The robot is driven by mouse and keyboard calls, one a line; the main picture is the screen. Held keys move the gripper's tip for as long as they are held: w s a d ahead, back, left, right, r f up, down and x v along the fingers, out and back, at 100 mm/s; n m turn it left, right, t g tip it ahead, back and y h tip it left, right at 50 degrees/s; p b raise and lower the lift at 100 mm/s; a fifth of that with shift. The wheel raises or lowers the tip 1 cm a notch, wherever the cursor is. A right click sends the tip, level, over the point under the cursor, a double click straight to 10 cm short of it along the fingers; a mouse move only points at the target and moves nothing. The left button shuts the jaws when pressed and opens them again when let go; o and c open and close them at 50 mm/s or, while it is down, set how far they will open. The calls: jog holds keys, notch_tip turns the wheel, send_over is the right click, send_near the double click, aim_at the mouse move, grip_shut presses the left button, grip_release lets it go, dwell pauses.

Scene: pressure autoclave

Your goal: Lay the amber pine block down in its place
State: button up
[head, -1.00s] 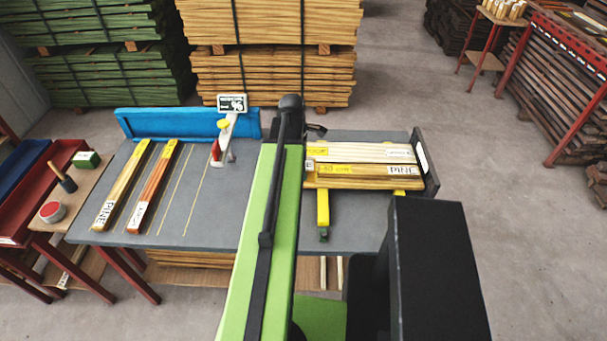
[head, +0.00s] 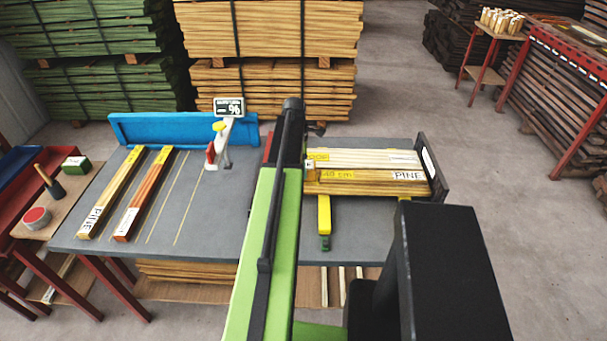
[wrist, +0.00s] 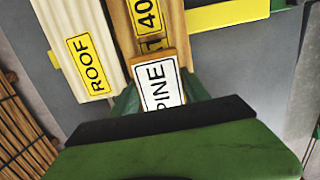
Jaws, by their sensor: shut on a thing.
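In the wrist view the amber pine block (wrist: 158,84) shows its white PINE label, with its near end between the green jaws of my gripper (wrist: 160,97). My gripper is shut on it. The block is over or against an amber board with a yellow 40 label (wrist: 149,18); I cannot tell if they touch. A pale board with a ROOF label (wrist: 75,45) lies to its left. In the head view a small amber end (head: 310,171) shows at the left end of the boards, right of my arm. My arm hides the jaws there.
The grey table (head: 205,215) holds two labelled strips (head: 112,195) (head: 143,195) and thin marked lines at left. Bare table lies right of the yellow bar.

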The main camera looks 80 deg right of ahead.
notch_tip(320, 180, down, 2)
jog(key=shift+f+b, duration=0.1)
jog(key=shift+b, duration=0.25)
jog(key=shift+r, duration=0.25)
jog(key=shift+f, duration=0.2)
jog(key=o, duration=1.5)
jog(key=r+p, duration=0.4)
jog(key=w+r+p, duration=0.1)
jog(key=r+p, duration=0.7)
jog(key=shift+w+a+r+p, duration=0.1)
jog(key=shift+w+r+p, duration=0.1)
jog(key=shift+r+p, duration=0.1)
jog(key=shift+f, duration=0.1)
jog(key=shift+s, duration=0.1)
